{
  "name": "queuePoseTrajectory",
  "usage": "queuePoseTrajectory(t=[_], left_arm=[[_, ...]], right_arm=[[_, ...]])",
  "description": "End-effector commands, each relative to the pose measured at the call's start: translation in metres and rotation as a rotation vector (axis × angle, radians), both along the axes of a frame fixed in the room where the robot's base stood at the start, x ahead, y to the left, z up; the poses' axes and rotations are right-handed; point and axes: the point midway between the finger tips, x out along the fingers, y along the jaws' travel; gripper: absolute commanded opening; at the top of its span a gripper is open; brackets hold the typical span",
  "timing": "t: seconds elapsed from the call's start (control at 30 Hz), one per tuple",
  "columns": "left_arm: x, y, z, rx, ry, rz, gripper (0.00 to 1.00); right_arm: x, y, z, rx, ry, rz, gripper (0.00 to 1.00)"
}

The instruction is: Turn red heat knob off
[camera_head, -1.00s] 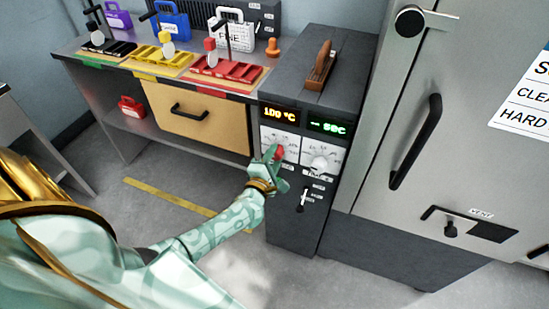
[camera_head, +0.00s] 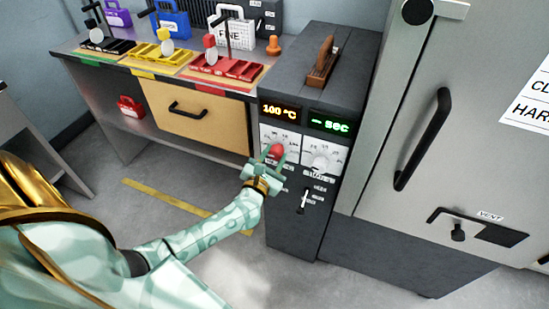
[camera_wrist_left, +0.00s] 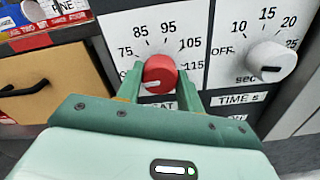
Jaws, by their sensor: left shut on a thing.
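The red heat knob (camera_head: 276,151) is on the front panel of the dark control cabinet, under a display (camera_head: 280,112) reading 100 °C. In the left wrist view the red knob (camera_wrist_left: 159,74) sits between the two green fingers of my left gripper (camera_wrist_left: 160,88), which is shut on it. The dial around it is marked OFF, 75, 85, 95, 105, 115. The knob's pale pointer mark shows at its lower left. My left gripper (camera_head: 275,160) reaches the panel from the left. My right gripper is in neither view.
A white time knob (camera_head: 320,161) sits right of the red knob, under a green display (camera_head: 331,125). A lever switch (camera_head: 305,200) is lower on the cabinet. A grey door with a long handle (camera_head: 422,140) stands at the right. A workbench with a drawer (camera_head: 195,122) is at the left.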

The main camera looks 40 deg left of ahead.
Motion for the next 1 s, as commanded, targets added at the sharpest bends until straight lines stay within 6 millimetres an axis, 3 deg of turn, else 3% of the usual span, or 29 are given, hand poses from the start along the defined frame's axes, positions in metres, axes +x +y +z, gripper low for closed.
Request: queuePoseTrajectory(t=[0.3,0.8,0.83,0.9,1.0], left_arm=[[-0.0012,-0.0005,-0.0032,-0.104,-0.018,0.000,0.14],[-0.0013,-0.0007,-0.0029,-0.121,-0.022,-0.001,0.14],[-0.0013,-0.0007,-0.0029,-0.121,-0.022,-0.001,0.42],[-0.0011,-0.0007,-0.0025,-0.121,-0.024,0.000,0.59],[-0.0008,-0.0006,-0.0019,-0.120,-0.024,-0.001,0.59]], right_arm=[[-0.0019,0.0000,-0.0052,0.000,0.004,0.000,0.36],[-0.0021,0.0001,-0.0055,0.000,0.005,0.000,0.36],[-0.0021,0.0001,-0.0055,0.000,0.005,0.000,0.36],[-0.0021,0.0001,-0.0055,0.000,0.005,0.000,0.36],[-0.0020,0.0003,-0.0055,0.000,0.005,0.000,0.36]])
